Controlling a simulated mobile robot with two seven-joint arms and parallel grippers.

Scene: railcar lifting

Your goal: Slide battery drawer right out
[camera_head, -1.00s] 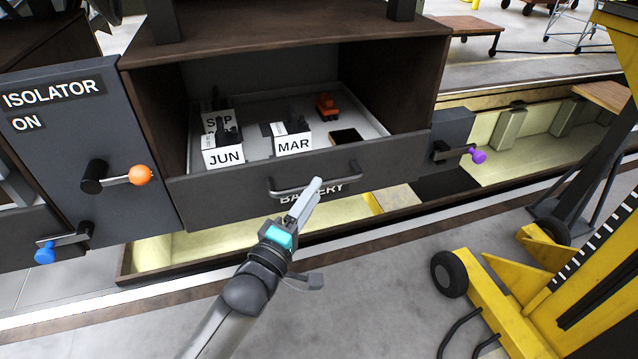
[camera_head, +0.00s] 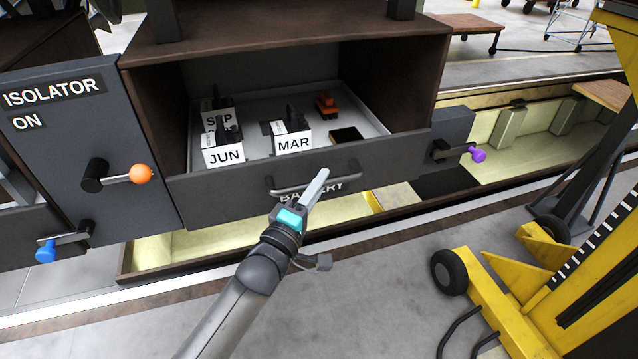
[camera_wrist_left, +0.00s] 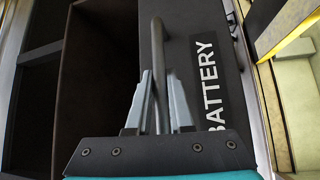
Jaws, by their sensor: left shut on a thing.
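The battery drawer (camera_head: 235,203) is a dark front panel with a grey bar handle and a label reading BATTERY. It sits in a brown open-fronted cabinet, and its light tray (camera_head: 262,98) shows behind the front. My right gripper is not in view.
An orange-knobbed lever (camera_head: 140,174) is left, a purple-knobbed one (camera_head: 477,154) right. A yellow lifting machine (camera_head: 500,300) stands right.

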